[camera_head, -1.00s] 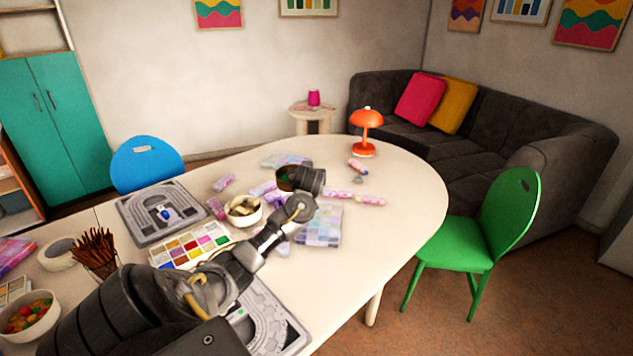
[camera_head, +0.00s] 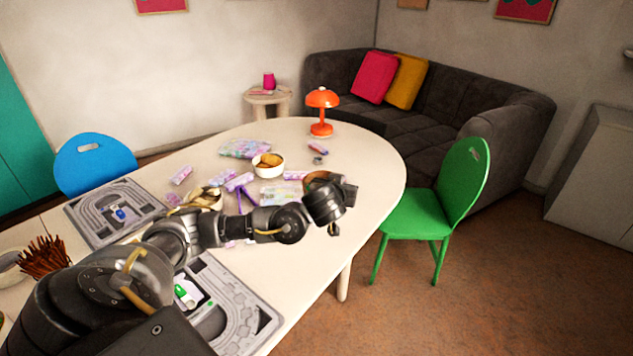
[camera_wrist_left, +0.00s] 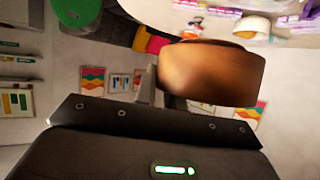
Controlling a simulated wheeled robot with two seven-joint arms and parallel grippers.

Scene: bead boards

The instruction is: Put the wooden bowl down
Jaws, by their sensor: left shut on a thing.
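The brown wooden bowl (camera_wrist_left: 212,75) fills the middle of the left wrist view, with its outer side facing the camera. In the head view the wooden bowl (camera_head: 315,179) is partly hidden behind my left gripper (camera_head: 335,190), which is shut on it. The bowl is over the right part of the cream table (camera_head: 365,215). I cannot tell how far it is above the tabletop. My right gripper is not in view.
A white bowl with tan contents (camera_head: 268,166) stands left of the wooden bowl. Purple packets (camera_head: 238,182) and a clear box (camera_head: 282,193) lie nearby. An orange lamp (camera_head: 322,112) stands at the far edge. The table's right end looks clear.

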